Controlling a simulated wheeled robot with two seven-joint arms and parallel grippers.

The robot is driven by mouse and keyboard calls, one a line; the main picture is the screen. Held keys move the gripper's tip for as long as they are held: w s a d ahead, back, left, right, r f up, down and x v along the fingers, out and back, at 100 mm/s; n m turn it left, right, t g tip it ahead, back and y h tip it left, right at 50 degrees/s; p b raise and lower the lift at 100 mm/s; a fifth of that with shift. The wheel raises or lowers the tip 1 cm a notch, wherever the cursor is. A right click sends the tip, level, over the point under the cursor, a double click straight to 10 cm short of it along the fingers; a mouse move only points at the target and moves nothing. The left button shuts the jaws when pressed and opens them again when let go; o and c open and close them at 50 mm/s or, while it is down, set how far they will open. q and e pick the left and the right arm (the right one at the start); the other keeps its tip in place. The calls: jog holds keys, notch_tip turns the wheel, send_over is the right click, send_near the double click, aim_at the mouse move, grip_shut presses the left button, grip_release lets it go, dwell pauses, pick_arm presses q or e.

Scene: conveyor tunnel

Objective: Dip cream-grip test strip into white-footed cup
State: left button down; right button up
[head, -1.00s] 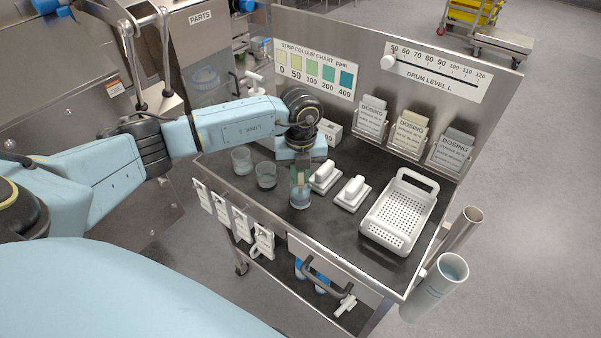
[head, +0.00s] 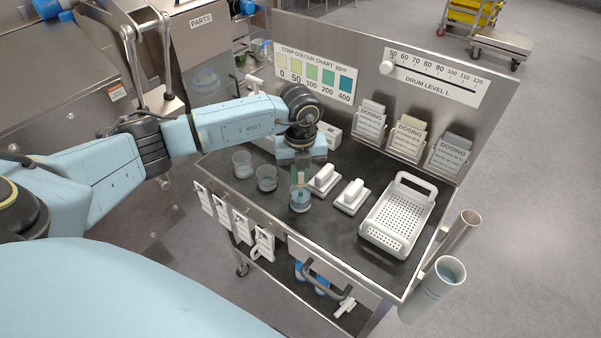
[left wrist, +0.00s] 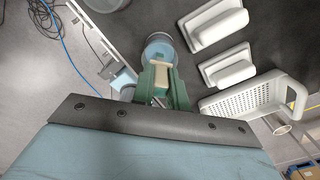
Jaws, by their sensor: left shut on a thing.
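My left gripper (head: 301,170) points down above the nearest of three clear cups. It is shut on the cream-grip test strip; the cream grip (left wrist: 161,76) shows between the green fingers in the left wrist view. The strip's lower end is at the cup's mouth or inside; I cannot tell how deep. This cup (head: 300,199) holds bluish liquid and stands upright; it also shows in the left wrist view (left wrist: 160,45). Two more cups, a middle one (head: 266,179) and a far one (head: 242,164), stand to its left. No foot colour is clear on any cup. My right gripper is out of view.
Two white handled blocks (head: 324,180) (head: 352,197) stand just right of the cup. A white perforated tray (head: 398,220) lies farther right on the dark cart top. White tags (head: 222,212) hang along the front edge. The strip colour chart (head: 315,75) is on the back panel.

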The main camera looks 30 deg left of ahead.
pick_arm(q)
jog(key=shift+r+p, duration=2.2)
jog(key=shift+r, duration=0.75)
